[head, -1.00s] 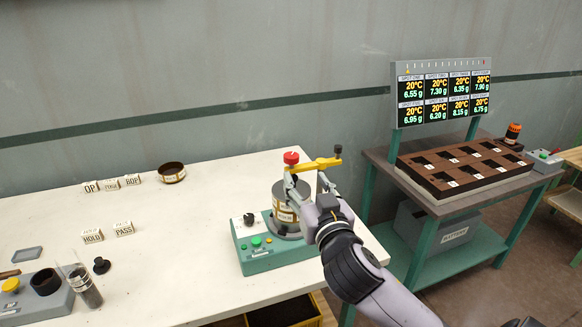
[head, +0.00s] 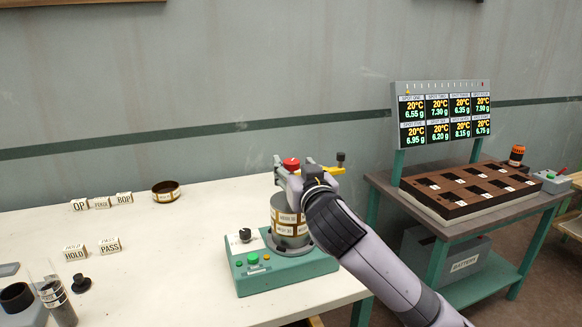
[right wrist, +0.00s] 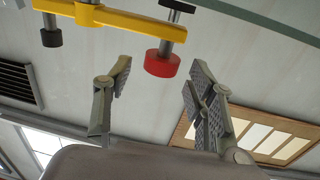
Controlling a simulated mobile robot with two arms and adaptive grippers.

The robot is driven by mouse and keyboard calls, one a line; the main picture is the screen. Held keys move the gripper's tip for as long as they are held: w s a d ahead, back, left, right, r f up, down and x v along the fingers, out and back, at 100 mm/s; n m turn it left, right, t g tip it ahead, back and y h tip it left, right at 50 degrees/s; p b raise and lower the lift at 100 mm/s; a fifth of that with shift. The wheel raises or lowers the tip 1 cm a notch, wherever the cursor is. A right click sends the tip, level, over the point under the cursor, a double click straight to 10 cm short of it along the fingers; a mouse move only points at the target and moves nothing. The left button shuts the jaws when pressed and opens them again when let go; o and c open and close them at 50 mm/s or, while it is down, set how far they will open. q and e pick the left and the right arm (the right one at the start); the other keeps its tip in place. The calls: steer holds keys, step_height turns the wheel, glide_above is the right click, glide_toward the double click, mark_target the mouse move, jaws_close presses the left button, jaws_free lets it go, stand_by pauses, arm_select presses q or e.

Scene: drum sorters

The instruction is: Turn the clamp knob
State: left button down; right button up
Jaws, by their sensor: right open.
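The clamp knob (head: 291,163) is red and round, at the left end of a yellow clamp bar (head: 328,169) above a silver drum (head: 289,216) on a green-based machine (head: 286,271). My right gripper (head: 286,172) is open at the height of the knob, its arm coming from the lower right and hiding part of the clamp. In the right wrist view the red knob (right wrist: 163,63) shows just past the open fingertips (right wrist: 157,82), across the gap between them. I see nothing held, and whether a finger touches the knob I cannot tell. My left gripper is not in view.
A black knob (head: 340,158) stands on the bar's right end. Label blocks (head: 101,201), a dark ring (head: 166,191) and a glass cylinder (head: 55,298) stand to the left on the white table (head: 170,245). A teal bench (head: 450,235) with a brown tray (head: 465,190) is to the right.

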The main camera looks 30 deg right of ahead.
mark_target(294, 165)
steer(key=shift+x, duration=1.75)
steer(key=shift+c, duration=0.3)
